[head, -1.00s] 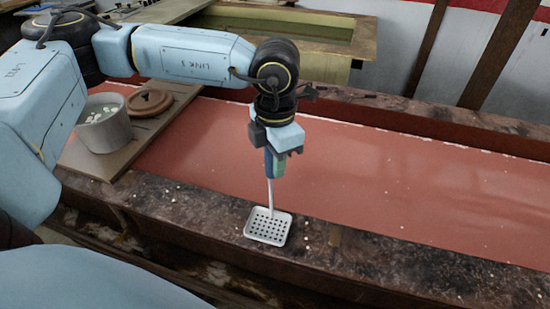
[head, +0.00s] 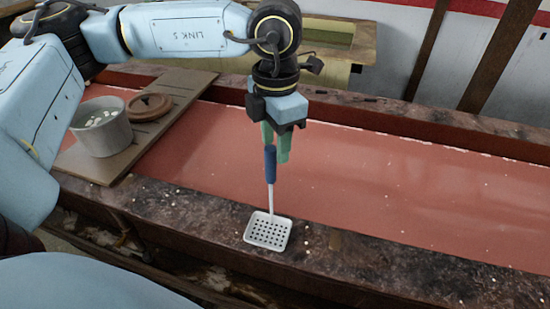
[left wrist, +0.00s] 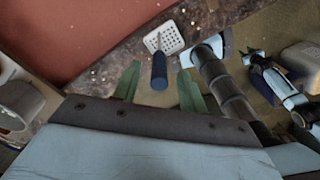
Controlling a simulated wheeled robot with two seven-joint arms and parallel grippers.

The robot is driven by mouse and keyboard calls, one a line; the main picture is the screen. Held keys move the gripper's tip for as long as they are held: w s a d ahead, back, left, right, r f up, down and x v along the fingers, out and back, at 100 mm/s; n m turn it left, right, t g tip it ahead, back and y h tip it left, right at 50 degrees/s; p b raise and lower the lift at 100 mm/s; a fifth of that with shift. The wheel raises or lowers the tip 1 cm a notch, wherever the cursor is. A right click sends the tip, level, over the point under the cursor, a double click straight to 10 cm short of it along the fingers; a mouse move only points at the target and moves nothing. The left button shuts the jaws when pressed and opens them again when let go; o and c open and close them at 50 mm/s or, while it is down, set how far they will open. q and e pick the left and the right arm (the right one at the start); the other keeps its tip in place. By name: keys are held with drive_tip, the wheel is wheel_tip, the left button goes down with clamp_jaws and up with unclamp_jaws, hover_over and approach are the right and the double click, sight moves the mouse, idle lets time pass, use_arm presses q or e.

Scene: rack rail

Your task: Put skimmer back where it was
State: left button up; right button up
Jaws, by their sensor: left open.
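The skimmer (head: 268,231) has a white square perforated head, a thin white shaft and a blue handle. Its head rests on the dark, speckled near ledge, and its handle points up. My left gripper (head: 276,155) is open just above and around the top of the blue handle. In the left wrist view the skimmer's blue handle (left wrist: 159,72) shows between the two green fingers (left wrist: 157,88), apart from both. My right gripper cannot be made out in the head view.
A grey pot (head: 101,128) with pale pieces inside stands on a brown board (head: 91,167) at the left, beside a round brown lid (head: 150,106). The red surface (head: 380,185) beyond the ledge is clear. A wooden box (head: 330,38) stands at the back.

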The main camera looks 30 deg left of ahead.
use_arm(q)
wheel_tip(320, 180, up, 6)
drive_tip(key=shift+d, duration=0.1)
idle(0.4)
